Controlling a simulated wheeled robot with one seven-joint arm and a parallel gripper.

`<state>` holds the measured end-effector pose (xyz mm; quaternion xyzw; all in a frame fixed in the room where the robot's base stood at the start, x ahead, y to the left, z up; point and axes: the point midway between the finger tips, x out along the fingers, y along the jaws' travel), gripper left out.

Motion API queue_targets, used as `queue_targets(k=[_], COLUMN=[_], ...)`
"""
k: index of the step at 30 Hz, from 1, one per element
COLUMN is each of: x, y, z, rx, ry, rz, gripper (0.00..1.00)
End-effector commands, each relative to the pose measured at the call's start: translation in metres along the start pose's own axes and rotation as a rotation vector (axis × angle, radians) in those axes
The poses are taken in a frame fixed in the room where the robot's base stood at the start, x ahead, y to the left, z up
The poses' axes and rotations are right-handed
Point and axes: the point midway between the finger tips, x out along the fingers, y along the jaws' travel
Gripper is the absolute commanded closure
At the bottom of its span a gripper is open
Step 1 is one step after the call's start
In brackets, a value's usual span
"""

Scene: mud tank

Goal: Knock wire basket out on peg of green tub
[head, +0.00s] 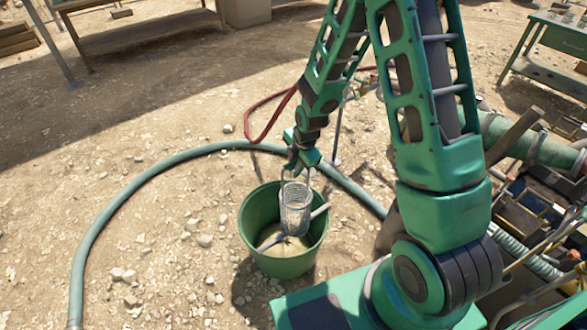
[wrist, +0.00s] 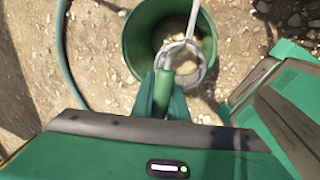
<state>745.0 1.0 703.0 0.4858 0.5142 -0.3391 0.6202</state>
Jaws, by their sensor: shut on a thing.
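The green tub (head: 252,222) stands on the stony ground, and it also shows in the wrist view (wrist: 137,42). A grey peg (head: 320,211) sticks out at the tub's right rim, and a grey bar lies lower inside. The wire basket (head: 295,208) is upright over the tub's opening, close to the peg; I cannot tell whether they touch. My gripper (head: 301,172) is above the tub, shut on the basket's upper part. In the wrist view the basket's round rim (wrist: 204,72) shows just beyond my gripper (wrist: 166,88). Pale material lies in the tub.
A green hose (head: 112,210) curves around behind and left of the tub. A red hose (head: 272,122) lies farther back. Crates and pipes (head: 545,190) crowd the right side. A bench (head: 150,38) stands at the back left. The ground left of the tub is open.

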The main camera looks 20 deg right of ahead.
Motion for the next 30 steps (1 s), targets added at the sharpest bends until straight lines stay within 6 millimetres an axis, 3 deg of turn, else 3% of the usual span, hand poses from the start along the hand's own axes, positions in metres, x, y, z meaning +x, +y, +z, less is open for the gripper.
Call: queue_targets(k=[8,30], x=[-0.004,-0.062], y=[0.002,0.018], z=[0.0,0.0], rx=[0.0,0.0], ry=[-0.001,-0.001], rz=[0.003,0.005], gripper=[1.0,1.0])
